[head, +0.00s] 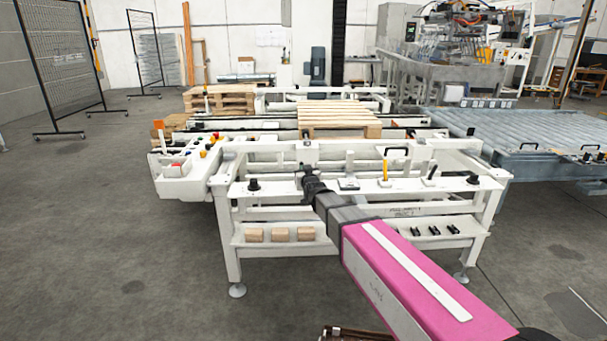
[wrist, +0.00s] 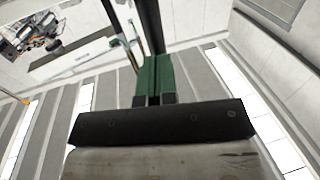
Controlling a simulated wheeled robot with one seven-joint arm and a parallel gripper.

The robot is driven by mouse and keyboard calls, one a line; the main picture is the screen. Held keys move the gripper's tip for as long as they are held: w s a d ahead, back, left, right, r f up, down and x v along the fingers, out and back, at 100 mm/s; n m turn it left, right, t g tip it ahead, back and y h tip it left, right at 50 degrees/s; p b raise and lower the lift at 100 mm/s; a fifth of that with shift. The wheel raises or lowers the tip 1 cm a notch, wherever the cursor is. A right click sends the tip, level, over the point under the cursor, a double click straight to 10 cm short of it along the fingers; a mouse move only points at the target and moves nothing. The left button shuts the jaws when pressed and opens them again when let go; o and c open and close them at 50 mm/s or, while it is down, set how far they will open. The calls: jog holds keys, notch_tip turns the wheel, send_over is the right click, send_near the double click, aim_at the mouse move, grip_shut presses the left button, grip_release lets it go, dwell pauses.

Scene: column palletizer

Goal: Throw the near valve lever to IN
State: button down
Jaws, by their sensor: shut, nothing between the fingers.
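A yellow upright lever (head: 386,171) stands on the white frame's top rail, right of my gripper. A small dark tilted lever (head: 431,173) stands farther right on the same rail. I cannot tell which of them is the near valve lever, and no IN marking is readable. My gripper (head: 305,170) is above the left half of the rail, apart from both levers. In the wrist view its green fingers (wrist: 153,80) are together with nothing between them. No lever can be made out in the wrist view.
The white frame (head: 232,232) has black knobs (head: 254,184) on its rail and wooden blocks (head: 278,235) on a lower shelf. A control box (head: 183,180) is at its left. A wooden pallet (head: 338,116) lies behind. Open floor (head: 100,240) is at left.

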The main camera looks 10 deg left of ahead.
jog(key=shift+w+a+r+g, duration=0.2)
jog(key=shift+w+g, duration=0.05)
jog(key=shift+g, duration=0.35)
jog(key=shift+w+d+r+m+g+h, duration=0.1)
jog(key=shift+w+m+g+h, duration=0.1)
jog(key=shift+w+g+h, duration=0.25)
jog(key=shift+w+m+g+h, duration=0.2)
jog(key=shift+g+h, duration=0.15)
jog(key=shift+g, duration=0.3)
jog(key=shift+w, duration=0.15)
jog(key=shift+w+a+r, duration=0.1)
jog(key=shift+w+a, duration=0.1)
jog(key=shift+w, duration=0.2)
jog(key=r+v, duration=0.1)
jog(key=v, duration=1.3)
jog(key=shift+w+d+r, duration=0.1)
